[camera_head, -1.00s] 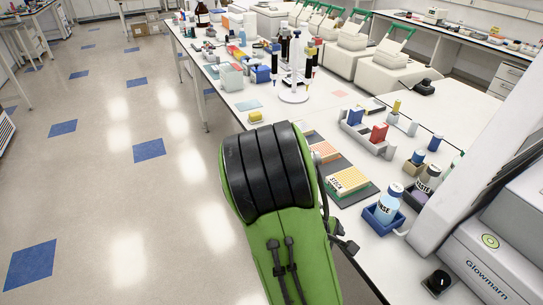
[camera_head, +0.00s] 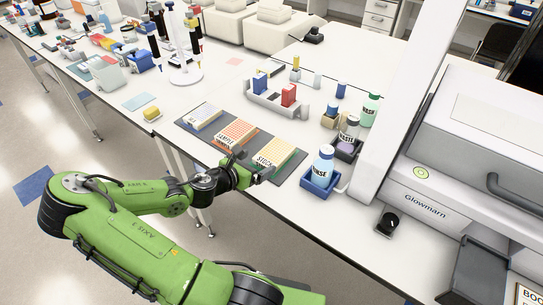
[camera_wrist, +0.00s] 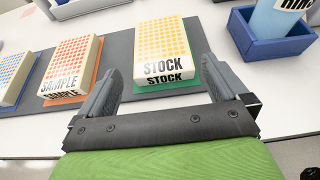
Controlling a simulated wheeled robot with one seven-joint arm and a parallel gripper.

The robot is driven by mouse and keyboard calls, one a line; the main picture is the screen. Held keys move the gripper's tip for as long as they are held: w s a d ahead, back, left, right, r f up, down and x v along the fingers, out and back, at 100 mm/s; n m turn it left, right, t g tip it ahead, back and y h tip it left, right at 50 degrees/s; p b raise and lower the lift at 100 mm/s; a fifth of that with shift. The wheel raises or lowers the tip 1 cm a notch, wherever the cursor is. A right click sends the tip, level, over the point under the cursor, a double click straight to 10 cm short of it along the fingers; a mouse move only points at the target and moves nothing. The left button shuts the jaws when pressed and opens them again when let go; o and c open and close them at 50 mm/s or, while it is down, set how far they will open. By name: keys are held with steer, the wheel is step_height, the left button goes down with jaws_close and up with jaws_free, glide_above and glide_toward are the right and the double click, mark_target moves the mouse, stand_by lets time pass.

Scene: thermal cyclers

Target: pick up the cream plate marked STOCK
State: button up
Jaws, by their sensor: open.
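The cream plate marked STOCK (camera_head: 271,152) sits on a green base on the dark mat (camera_head: 220,152), with rows of yellow-orange wells on top. In the wrist view the STOCK plate (camera_wrist: 163,52) stands just ahead, its label side facing me. My gripper (camera_wrist: 158,82) is open and empty, its two fingers spread to either side of the plate's near end. In the head view my gripper (camera_head: 262,172) is at the mat's front edge, close to the plate, and partly hidden by my wrist.
The SAMPLE plate (camera_head: 235,134) on an orange base is left of STOCK, with a blue-welled plate (camera_head: 203,115) further left. A blue holder (camera_head: 315,184) with a RINSE bottle (camera_head: 324,163) stands close on the right. A grey rack (camera_head: 277,100) is behind.

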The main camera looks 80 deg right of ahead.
mark_target(269, 158)
steer(key=b+x, duration=0.1)
steer(key=x, duration=0.5)
steer(key=shift+s+d+f, duration=0.15)
steer(key=shift+d+f, duration=0.05)
steer(key=shift+f, duration=0.15)
steer(key=shift+a+r, duration=0.1)
steer(key=shift+c, duration=0.3)
